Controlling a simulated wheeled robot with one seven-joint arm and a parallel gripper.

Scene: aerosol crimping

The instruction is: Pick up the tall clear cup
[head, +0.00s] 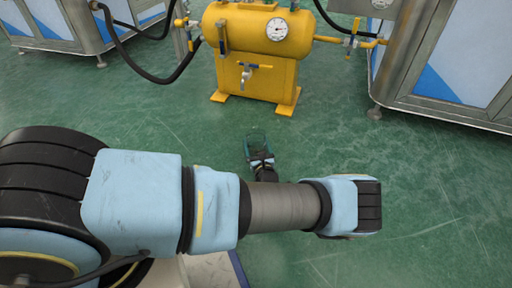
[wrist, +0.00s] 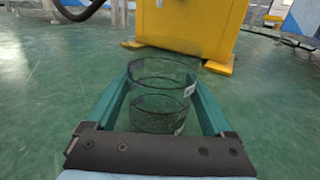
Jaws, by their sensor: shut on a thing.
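The tall clear cup (wrist: 163,95) is see-through, with a dark rim outline and a small pale label on its right side. It stands between the two teal fingers of my gripper (wrist: 160,90) in the wrist view, and the fingers are shut on it. In the head view my gripper (head: 258,146) is small and lies beyond my arm, over the green floor. The cup is hard to make out there. I cannot tell its exact height above the floor.
A yellow tank (head: 252,50) with a gauge and valves stands ahead on the green floor (head: 340,130). Metal cabinets stand at the back left (head: 75,22) and right (head: 450,60), with black hoses near them. The floor around my gripper is clear.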

